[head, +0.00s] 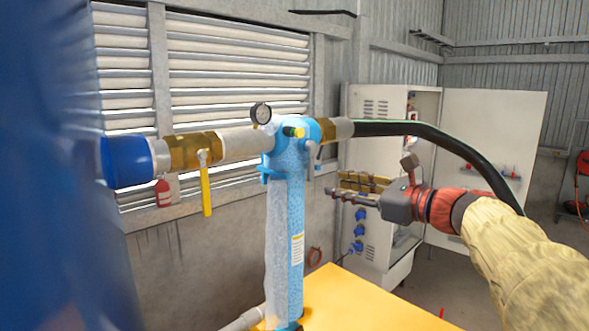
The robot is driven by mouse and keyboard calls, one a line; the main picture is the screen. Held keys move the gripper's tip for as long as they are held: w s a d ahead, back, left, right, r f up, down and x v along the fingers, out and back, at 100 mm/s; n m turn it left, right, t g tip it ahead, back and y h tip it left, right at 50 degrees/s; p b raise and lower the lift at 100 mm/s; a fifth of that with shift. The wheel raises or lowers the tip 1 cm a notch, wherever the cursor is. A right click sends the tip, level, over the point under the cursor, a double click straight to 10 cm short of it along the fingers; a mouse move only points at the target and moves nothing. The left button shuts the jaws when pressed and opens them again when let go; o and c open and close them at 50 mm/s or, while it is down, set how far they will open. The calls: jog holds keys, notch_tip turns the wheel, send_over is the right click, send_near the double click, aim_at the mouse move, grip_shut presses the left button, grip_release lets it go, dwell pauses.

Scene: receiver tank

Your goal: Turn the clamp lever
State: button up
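An upright light-blue filter housing (284,235) stands left of centre with a blue head (292,135) on top. A small blue tab (264,173) sticks out at the left of the collar under the head, and a small grey lever-like part (319,156) hangs at its right. I cannot tell which of these is the clamp lever. A yellow handle (206,190) hangs down from the pipe on the left. My gripper (335,193) is right of the housing, pointing left, apart from it in the picture. Its fingers blend with the cabinet parts behind, so their opening is unclear.
A pressure gauge (261,113) sits above the pipe. A black hose (430,134) curves from the head to the right, above my arm. A yellow surface (365,305) lies below. An open grey cabinet (490,125) stands behind. A blurred blue shape fills the left edge.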

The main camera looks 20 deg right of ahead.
aim_at(312, 171)
jog(key=w+a+m, duration=0.1)
jog(key=w, duration=0.1)
jog(key=w+a+r+m+p, duration=0.1)
jog(key=w, duration=0.1)
jog(key=w+a+r+p, duration=0.1)
jog(key=w, duration=0.2)
jog(key=shift+w+m+t+y, duration=0.1)
jog(key=shift+m+t+y, duration=0.2)
jog(key=shift+m+t, duration=0.1)
jog(key=c, duration=0.3)
jog(key=shift+f, duration=0.1)
grip_shut()
dwell(0.5)
